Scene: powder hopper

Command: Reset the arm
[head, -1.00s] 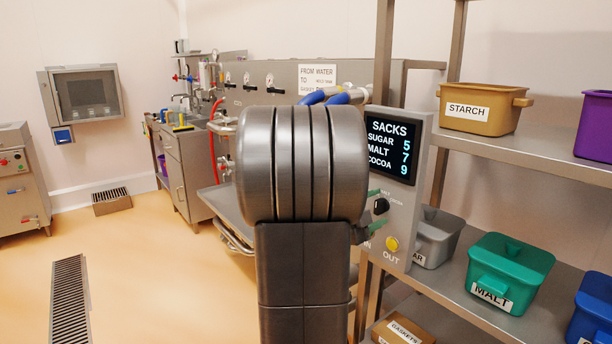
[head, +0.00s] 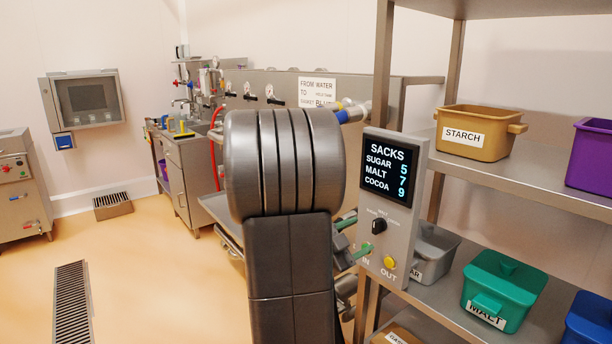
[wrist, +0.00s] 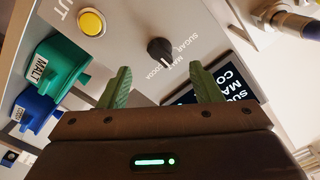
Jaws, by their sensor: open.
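My gripper (head: 352,238) is open and empty, its two green fingers apart. In the head view it sits just left of the grey control panel (head: 402,222), partly hidden behind my own arm. In the wrist view my gripper (wrist: 161,90) points at the panel, with the black selector knob (wrist: 160,50) between and beyond the fingertips. No finger appears to be holding the knob, which also shows in the head view (head: 378,227). The yellow OUT button (head: 389,262) is at the panel's lower right. The display (head: 390,170) reads SUGAR 5, MALT 7, COCOA 9.
A steel shelf (head: 560,172) at the right holds a tan STARCH bin (head: 480,150); a green MALT bin (head: 497,285) and a blue bin (head: 590,320) are below. Pipes and gauges stand behind my arm. The floor (head: 130,270) at left is open, with a drain grate (head: 70,300).

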